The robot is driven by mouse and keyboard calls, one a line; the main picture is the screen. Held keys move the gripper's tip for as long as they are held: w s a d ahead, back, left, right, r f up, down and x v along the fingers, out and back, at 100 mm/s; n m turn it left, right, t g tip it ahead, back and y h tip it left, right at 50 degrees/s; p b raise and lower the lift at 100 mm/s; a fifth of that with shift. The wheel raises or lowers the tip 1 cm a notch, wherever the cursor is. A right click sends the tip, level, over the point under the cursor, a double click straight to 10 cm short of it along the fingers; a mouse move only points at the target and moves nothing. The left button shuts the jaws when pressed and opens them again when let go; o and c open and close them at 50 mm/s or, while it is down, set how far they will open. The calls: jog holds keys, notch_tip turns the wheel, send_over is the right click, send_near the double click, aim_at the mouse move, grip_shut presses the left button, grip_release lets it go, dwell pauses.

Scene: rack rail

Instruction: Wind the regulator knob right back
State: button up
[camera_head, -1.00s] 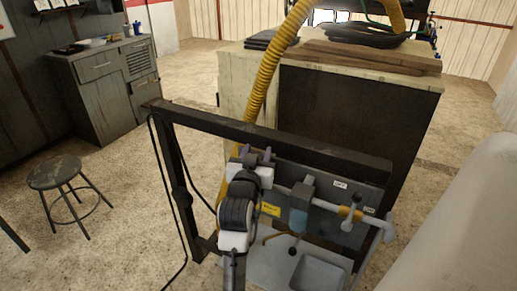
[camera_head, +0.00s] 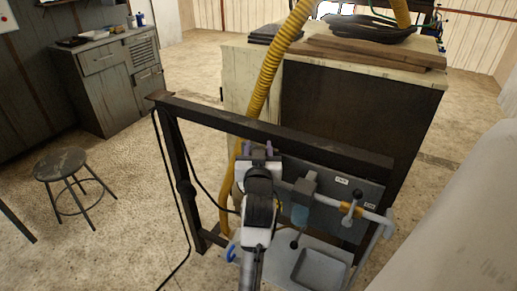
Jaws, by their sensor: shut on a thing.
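Farther right are a yellow band and a small valve handle (camera_head: 348,214). The grey back panel (camera_head: 369,193) carries small white labels.
A dark frame (camera_head: 285,137) surrounds the pipework. A grey tray (camera_head: 319,270) sits low at right, and a blue hook-like part (camera_head: 231,254) shows left of my arm. A yellow hose (camera_head: 268,75) runs down behind the frame. A stool (camera_head: 60,164) stands on open floor at left.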

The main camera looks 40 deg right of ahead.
jog(key=o, duration=1)
jog(key=shift+c, duration=0.2)
jog(key=shift+s+a+f, duration=0.1)
jog(key=shift+s+a, duration=0.2)
jog(key=shift+s, duration=0.1)
jog(key=p+v, duration=0.6)
jog(key=v, duration=0.6)
jog(key=shift+s+a, duration=0.25)
jog(key=shift+s, duration=0.05)
